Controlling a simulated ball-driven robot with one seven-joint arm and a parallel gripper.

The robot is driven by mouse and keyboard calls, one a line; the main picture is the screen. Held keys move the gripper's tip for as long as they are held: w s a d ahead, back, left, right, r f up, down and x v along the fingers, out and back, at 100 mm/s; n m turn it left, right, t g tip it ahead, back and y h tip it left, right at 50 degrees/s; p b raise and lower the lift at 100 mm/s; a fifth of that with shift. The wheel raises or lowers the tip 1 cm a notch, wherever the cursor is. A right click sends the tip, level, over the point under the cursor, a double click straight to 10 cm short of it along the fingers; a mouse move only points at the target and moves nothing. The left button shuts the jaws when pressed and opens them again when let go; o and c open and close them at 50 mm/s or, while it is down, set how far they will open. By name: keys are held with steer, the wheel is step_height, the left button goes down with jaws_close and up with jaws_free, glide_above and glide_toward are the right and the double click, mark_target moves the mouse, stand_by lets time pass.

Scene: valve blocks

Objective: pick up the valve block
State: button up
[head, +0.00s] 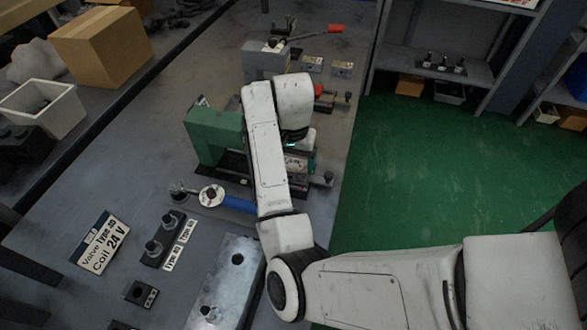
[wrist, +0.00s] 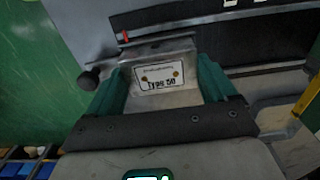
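The valve block (wrist: 160,72) is a grey metal block with a white plate reading "Type 50", seen in the wrist view. My gripper (wrist: 160,85) has its two green fingers on either side of this block. The fingers stand close to its left and right sides; I cannot tell whether they press on it. In the head view my arm hides most of the gripper, and only a bit of green shows beside a dark fixture. The valve block cannot be made out there.
A green machine block (head: 212,137) stands left of my arm on the grey workbench (head: 110,190). A cardboard box (head: 100,45) is at far left. Green floor is clear at right.

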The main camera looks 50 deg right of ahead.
steer(key=c, duration=0.7)
steer(key=shift+c, duration=0.6)
steer(key=shift+r, duration=0.1)
